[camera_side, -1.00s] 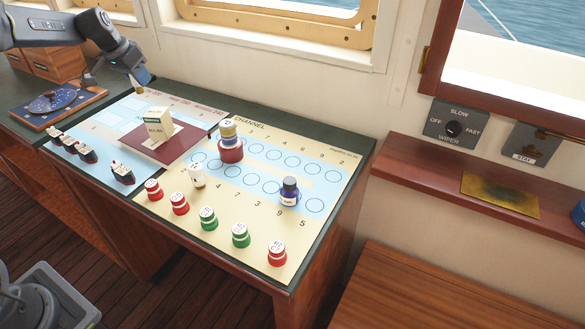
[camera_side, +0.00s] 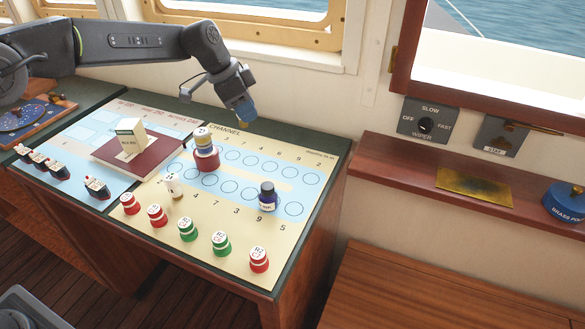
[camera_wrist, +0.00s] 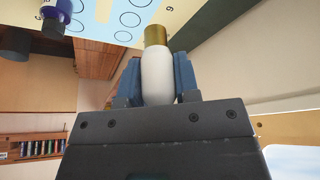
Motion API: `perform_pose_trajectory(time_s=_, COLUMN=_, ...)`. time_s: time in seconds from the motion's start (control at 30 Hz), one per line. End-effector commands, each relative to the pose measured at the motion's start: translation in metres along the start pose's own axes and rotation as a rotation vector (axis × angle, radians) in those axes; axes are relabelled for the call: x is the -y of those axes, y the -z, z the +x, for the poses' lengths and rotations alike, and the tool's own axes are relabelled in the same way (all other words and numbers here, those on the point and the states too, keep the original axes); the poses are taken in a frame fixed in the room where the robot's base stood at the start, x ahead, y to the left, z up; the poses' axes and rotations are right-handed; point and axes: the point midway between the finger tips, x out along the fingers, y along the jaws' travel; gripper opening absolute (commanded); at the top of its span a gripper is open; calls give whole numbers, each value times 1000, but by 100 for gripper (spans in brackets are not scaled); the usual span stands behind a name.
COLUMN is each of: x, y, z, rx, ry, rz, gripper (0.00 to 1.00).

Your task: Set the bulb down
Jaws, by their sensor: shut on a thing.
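In the wrist view, the bulb (camera_wrist: 157,72) has a white rounded body and a brass-coloured cap. It is gripped between the two blue fingers of my gripper (camera_wrist: 158,82), with its cap pointing away from the palm. In the side view, my gripper (camera_side: 243,112) is in the air near the far edge of the channel chart (camera_side: 255,229). I cannot make out the bulb there. A cream box (camera_side: 131,138) marked like a bulb box stands on a maroon book (camera_side: 107,151) to the left.
A red-based stack (camera_side: 206,160), a small white piece (camera_side: 174,187) and a dark blue bottle (camera_side: 267,197) stand on the chart. Several red and green pieces (camera_side: 188,229) line its front edge. Many printed circles are bare. Little ships (camera_side: 97,188) stand at left.

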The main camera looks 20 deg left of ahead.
Motion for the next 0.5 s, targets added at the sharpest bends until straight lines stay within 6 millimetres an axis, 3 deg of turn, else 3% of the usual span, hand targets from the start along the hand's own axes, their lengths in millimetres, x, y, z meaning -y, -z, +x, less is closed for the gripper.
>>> perform_pose_trajectory(time_s=0.5, x=-53, y=56, z=89, rx=2, ry=-2, rz=5, gripper=7)
